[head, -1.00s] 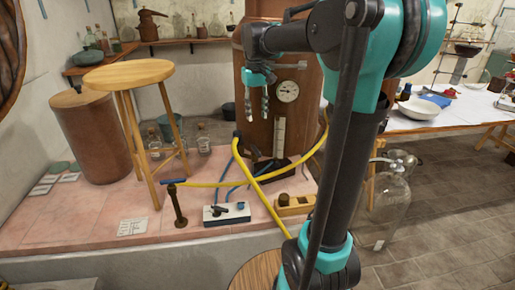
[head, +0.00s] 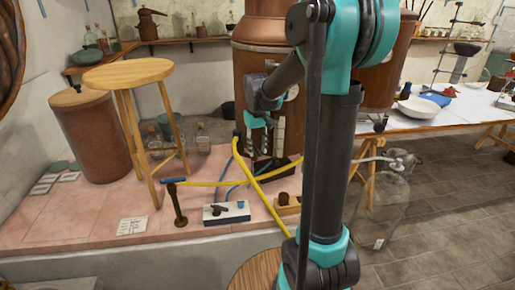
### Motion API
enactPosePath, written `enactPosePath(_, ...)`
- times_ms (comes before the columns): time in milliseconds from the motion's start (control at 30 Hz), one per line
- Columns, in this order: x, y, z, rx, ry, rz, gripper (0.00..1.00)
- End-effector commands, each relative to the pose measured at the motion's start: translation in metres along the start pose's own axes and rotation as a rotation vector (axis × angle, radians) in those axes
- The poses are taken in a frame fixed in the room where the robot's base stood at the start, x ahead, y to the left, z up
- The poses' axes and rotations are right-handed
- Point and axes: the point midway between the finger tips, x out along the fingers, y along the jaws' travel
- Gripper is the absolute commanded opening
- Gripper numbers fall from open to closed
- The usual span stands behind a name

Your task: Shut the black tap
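A small white box (head: 232,214) stands on the pink tiled platform. It carries a black tap (head: 217,210) at its left and a blue knob (head: 240,205) at its right. The black tap's handle looks set at a slant, but it is too small to tell how far it is turned. My gripper (head: 258,150) points down in front of the copper still, above and behind the box in the picture, and apart from the tap. Its two fingers are spread with nothing between them. The fingertips are partly lost against the dark still base.
Yellow hoses (head: 262,190) and blue hoses cross close to the box. A dark upright post (head: 178,207) with a blue-tipped hose stands to its left. A wooden block (head: 287,204) lies to its right. A wooden stool (head: 127,75) stands at the left. The platform's front left is mostly clear.

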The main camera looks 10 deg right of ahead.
Motion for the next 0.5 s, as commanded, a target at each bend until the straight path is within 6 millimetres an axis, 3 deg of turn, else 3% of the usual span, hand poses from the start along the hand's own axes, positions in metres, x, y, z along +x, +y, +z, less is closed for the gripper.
enactPosePath(233, 0.0007, 0.0000, 0.0000, 0.000, 0.000, 0.000, 0.36)
enactPosePath(500, 0.0005, 0.0000, 0.0000, 0.000, 0.000, 0.000, 0.04)
